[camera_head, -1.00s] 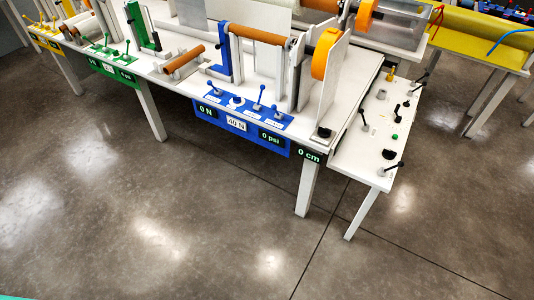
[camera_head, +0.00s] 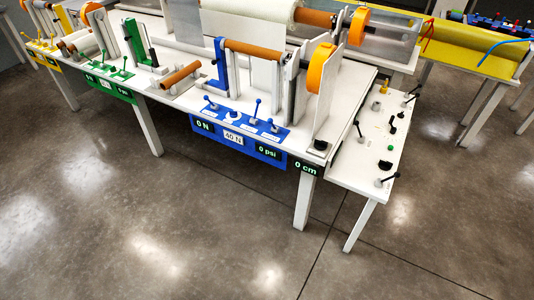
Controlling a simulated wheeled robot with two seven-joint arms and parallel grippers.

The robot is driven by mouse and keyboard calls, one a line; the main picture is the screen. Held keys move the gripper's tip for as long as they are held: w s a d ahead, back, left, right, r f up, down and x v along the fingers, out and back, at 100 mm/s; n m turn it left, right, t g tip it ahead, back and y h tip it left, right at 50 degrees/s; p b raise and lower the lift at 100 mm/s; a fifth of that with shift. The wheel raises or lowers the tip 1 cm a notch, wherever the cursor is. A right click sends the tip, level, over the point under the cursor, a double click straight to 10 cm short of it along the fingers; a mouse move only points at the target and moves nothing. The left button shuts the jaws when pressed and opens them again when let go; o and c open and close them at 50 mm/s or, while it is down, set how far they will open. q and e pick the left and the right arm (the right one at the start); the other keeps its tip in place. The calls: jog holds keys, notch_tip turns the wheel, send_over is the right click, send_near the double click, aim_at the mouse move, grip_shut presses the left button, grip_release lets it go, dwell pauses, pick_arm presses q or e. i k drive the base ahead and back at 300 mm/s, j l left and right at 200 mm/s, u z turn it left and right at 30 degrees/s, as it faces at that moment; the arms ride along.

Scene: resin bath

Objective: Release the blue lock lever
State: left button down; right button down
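A blue control panel (camera_head: 240,140) sits at the front edge of the white machine table. It bears several small blue levers: one at the left (camera_head: 208,101), a taller upright one (camera_head: 256,108) and one at the right (camera_head: 275,122). A short blue knob (camera_head: 232,113) stands between the left and upright levers. The small labels are too blurred to read, so I cannot tell which lever is the lock lever. Displays on the front read 0 N, 40 N, 0 psi and 0 cm. Neither of my grippers is in view.
Behind the panel stand a blue upright bracket (camera_head: 219,66), a brown roller (camera_head: 252,50) and an orange disc (camera_head: 320,69). A white side table (camera_head: 367,150) with black-handled levers joins at the right. Green and yellow stations lie farther left. The concrete floor (camera_head: 150,225) in front is clear.

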aim_at(205, 98)
jog(key=i+j+z, duration=0.45)
jog(key=i+j, duration=0.15)
jog(key=i+j+z, duration=0.2)
jog(key=j, duration=0.3)
jog(key=i+j+z, duration=0.2)
jog(key=j, duration=0.25)
